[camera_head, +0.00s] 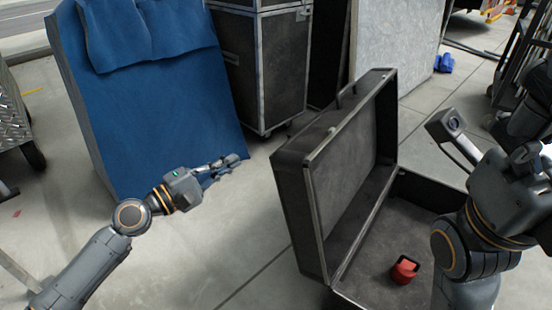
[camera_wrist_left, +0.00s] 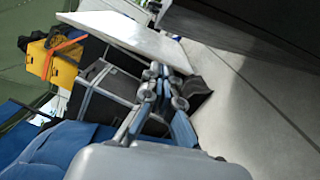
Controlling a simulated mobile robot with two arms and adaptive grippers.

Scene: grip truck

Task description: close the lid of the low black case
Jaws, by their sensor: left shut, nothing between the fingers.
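The low black case stands open on the floor, its lid (camera_head: 350,165) raised on the left and leaning up from the base (camera_head: 415,210). A red object with a black handle (camera_head: 404,270) lies inside the base. My left gripper (camera_head: 230,163) is shut and empty, to the left of the lid's outer side and apart from it. Its closed fingers (camera_wrist_left: 160,75) also show in the left wrist view. My right arm comes in at the right and hides part of the base; its fingers do not show.
A blue padded board (camera_head: 150,100) leans behind my left gripper. A tall black flight case (camera_head: 262,70) and a grey panel (camera_head: 395,45) stand at the back. Bare floor (camera_head: 235,225) lies between my left arm and the lid.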

